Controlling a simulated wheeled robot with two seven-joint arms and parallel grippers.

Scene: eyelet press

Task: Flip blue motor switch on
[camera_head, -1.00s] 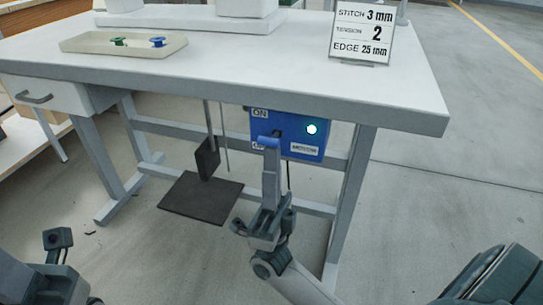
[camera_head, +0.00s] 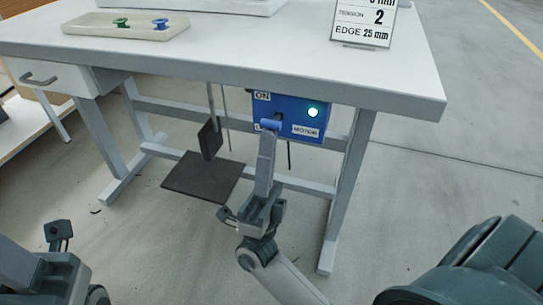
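The blue motor switch box (camera_head: 293,108) hangs under the table's front edge, with an ON label at its upper left and a MOTOR label at its lower right. A green lamp (camera_head: 312,111) on it is lit. A blue lever (camera_head: 270,125) sticks out below the ON label. My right gripper (camera_head: 267,137) points up at the box, its tip at or just under the lever; contact is unclear. Its fingers look closed together as one narrow bar, with nothing seen between them. My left gripper (camera_head: 58,232) is at the lower left, far from the box; its finger gap is unclear.
The white table (camera_head: 300,50) overhangs the box. A tray (camera_head: 95,30) with a green and a blue spool and a sign (camera_head: 364,24) stand on it. A dark pedal plate (camera_head: 203,178) lies to the left of my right gripper. A table leg (camera_head: 346,190) stands to the right.

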